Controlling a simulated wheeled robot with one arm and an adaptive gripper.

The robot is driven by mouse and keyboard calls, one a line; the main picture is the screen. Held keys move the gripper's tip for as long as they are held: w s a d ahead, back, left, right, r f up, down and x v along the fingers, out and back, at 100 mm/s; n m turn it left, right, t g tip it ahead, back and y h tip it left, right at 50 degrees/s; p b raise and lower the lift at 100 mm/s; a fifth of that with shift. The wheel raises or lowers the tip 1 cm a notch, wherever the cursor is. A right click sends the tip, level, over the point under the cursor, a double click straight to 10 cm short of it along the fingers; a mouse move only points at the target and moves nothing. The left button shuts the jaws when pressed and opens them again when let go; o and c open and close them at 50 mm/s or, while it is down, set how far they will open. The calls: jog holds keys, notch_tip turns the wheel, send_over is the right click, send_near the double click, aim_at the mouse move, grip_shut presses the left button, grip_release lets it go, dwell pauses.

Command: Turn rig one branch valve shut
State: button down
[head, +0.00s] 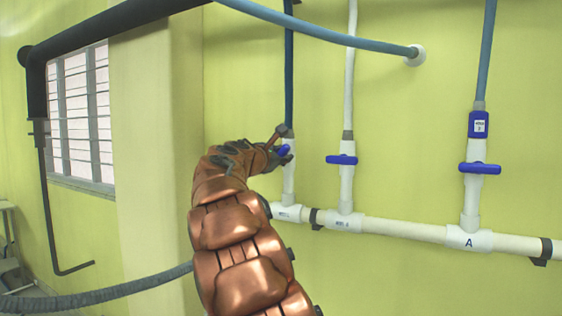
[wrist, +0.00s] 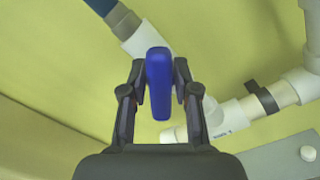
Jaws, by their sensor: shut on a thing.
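The leftmost branch valve has a blue handle (head: 283,150) on a white vertical pipe, partly hidden by my gripper (head: 282,152) in the head view. In the wrist view my gripper (wrist: 159,72) has a finger on each side of this blue handle (wrist: 158,85) and is shut on it. The handle lies at a slant to the white branch pipe (wrist: 143,42) behind it. Its exact turn angle is hard to tell. I cannot read a label that marks this valve as rig one.
Two more valves with blue handles, a middle one (head: 341,160) and a right one (head: 480,168), sit crosswise on their pipes. A white horizontal pipe (head: 400,228) joins the branches along the wall. A blue hose (head: 330,30) crosses above. A barred window (head: 82,115) is at left.

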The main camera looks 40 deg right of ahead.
jog(key=m+b, duration=0.1)
jog(key=m, duration=0.1)
jog(key=m+b, duration=0.1)
jog(key=shift+s+f+m, duration=0.1)
jog(key=shift+f+m, duration=0.1)
jog(key=shift+m, duration=0.2)
jog(key=m+b, duration=0.3)
jog(key=m, duration=0.1)
jog(key=shift+d+f+b, duration=0.1)
jog(key=shift+f+b, duration=0.15)
jog(key=shift+b, duration=0.05)
jog(key=shift+s+r+m+b, duration=0.1)
jog(key=shift+m+b, duration=0.6)
jog(key=shift+m, duration=0.6)
jog(key=c, duration=1)
grip_release()
jog(key=v, duration=1.2)
